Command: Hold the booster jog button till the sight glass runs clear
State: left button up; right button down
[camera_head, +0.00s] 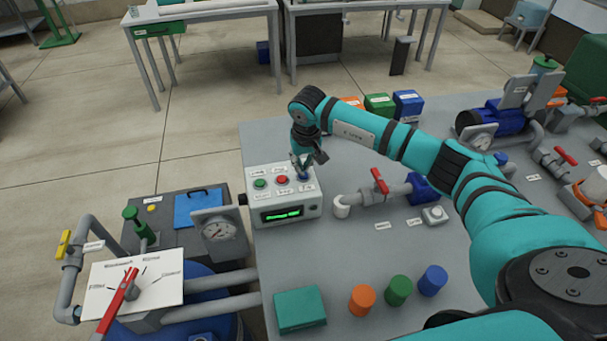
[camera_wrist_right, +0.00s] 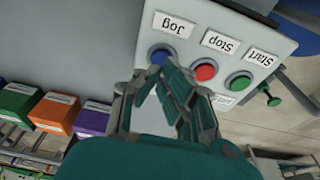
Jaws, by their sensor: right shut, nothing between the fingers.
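The grey control box (camera_head: 290,209) has a lit green display, with a green button (camera_head: 260,184), a red button (camera_head: 282,180) and a blue button (camera_head: 304,178) on top. In the right wrist view the labels read Start at the green button (camera_wrist_right: 240,80), Stop at the red button (camera_wrist_right: 205,72) and Jog at the blue button (camera_wrist_right: 158,55). My right gripper (camera_head: 302,168) is shut and empty, pointing down with its fingertips at the blue Jog button. Whether they press it I cannot tell. I cannot make out a sight glass. My left gripper is not in view.
Right of the box is a pipe with a red valve handle (camera_head: 380,181). Orange, green and blue cylinders (camera_head: 398,290) and a teal box (camera_head: 300,309) stand near the front. A pressure gauge (camera_head: 218,230) and a red-handled dial plate (camera_head: 160,280) are at left.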

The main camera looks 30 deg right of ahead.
jog(key=shift+f+b, duration=0.95)
jog(key=shift+f, duration=0.15)
dwell(6.9)
